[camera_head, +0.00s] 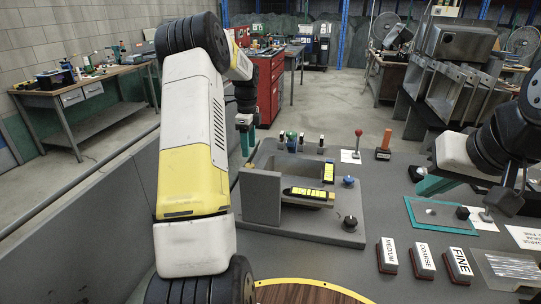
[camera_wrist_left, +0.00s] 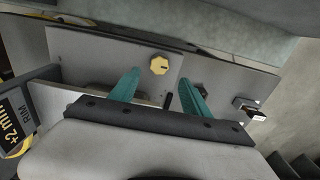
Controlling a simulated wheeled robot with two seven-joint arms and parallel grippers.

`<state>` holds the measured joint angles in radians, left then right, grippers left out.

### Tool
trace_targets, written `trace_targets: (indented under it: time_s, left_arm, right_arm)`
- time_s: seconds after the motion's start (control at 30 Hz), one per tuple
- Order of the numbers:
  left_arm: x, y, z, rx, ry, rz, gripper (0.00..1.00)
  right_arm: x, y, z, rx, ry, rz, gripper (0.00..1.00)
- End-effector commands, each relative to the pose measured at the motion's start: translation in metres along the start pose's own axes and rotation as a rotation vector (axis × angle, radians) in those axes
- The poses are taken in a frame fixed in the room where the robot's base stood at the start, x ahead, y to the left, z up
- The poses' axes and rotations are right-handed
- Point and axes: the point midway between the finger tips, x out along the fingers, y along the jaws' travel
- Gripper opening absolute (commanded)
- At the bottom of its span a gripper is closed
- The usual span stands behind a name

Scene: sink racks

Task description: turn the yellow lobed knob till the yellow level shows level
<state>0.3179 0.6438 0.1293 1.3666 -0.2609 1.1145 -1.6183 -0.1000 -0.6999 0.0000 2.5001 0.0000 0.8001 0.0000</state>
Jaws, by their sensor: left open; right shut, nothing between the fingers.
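The yellow lobed knob (camera_wrist_left: 159,65) sits on a grey panel in the left wrist view; I cannot make it out in the head view. My left gripper (camera_wrist_left: 158,80) is open, its teal fingers on either side of the knob in the picture; I cannot tell whether they touch it. It also shows in the head view (camera_head: 247,137), beyond the grey fixture. Two black-framed yellow levels are on that fixture: one lies across the front (camera_head: 308,194), the other (camera_head: 329,173) stands behind it. Their bubbles are too small to read. My right gripper (camera_head: 432,186) is shut and empty at the right.
The grey fixture (camera_head: 262,195) also carries a blue knob (camera_head: 349,181) and a black knob (camera_head: 350,222). A red-balled lever (camera_head: 358,134) stands behind. Labelled blocks (camera_head: 422,259) and a teal-edged mat (camera_head: 425,224) lie to the right. My left arm hides the fixture's left surroundings.

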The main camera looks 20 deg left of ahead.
Motion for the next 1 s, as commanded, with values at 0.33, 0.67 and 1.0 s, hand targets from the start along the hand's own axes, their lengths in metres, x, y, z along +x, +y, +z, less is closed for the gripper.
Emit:
trace_targets:
  time_s: [0.33, 0.67, 1.0]
  left_arm:
    - [0.054, 0.001, 0.0, -0.001, 0.0, 0.002, 0.55]
    - [0.07, 0.001, -0.001, -0.002, 0.0, 0.0, 0.55]
    - [0.069, 0.001, -0.001, -0.002, 0.0, 0.0, 0.14]
  right_arm:
    - [0.0, 0.0, 0.0, 0.0, 0.0, 0.0, 0.0]
    - [0.0, 0.0, 0.0, 0.0, 0.0, 0.0, 0.0]
    - [0.0, 0.0, 0.0, 0.0, 0.0, 0.0, 0.0]
